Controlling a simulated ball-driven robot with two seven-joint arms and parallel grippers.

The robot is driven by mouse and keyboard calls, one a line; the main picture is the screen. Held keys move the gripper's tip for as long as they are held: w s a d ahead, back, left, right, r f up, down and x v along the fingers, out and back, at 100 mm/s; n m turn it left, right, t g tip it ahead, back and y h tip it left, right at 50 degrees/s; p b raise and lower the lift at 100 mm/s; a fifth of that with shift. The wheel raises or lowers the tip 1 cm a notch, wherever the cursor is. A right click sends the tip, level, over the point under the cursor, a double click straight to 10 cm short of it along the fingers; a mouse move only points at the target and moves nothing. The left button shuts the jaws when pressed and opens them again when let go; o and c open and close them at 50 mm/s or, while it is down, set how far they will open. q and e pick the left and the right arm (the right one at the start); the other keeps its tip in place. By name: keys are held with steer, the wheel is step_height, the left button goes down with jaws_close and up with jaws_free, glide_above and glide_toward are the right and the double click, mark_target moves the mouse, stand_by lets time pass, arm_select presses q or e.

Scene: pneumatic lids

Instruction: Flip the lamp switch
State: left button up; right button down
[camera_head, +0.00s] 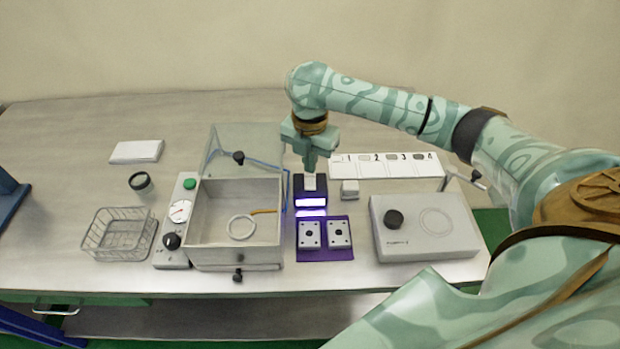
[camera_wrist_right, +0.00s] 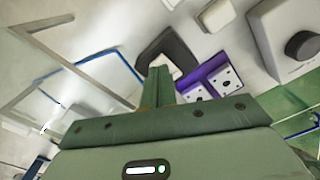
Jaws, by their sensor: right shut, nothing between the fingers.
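The lamp (camera_head: 298,187) is a small dark box near the middle of the table, with a bright violet-white strip (camera_head: 311,202) glowing at its front. A white switch piece (camera_head: 310,184) shows on its top. My right gripper (camera_head: 310,170) is shut and empty, pointing down right over the switch; I cannot tell whether it touches. In the right wrist view the fingertips (camera_wrist_right: 160,76) overlap the dark lamp (camera_wrist_right: 170,47) and partly cover the switch. My left gripper is out of view.
A purple mat (camera_head: 325,254) with two white blocks lies in front of the lamp. An open box (camera_head: 205,255) with a raised clear lid (camera_head: 245,150) stands close on the left. A small white block (camera_head: 350,189) and a grey device (camera_head: 440,240) are on the right.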

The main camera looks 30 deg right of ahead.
steer(key=shift+f, duration=0.9)
stand_by(0.4)
step_height(320, 180, up, 2)
steer(key=shift+r+p, duration=0.2)
steer(key=shift+p, duration=1.05)
step_height(320, 180, up, 5)
steer(key=p, duration=0.6)
steer(key=shift+f+p, duration=0.1)
steer(key=shift+p, duration=0.25)
steer(key=shift+f, duration=0.15)
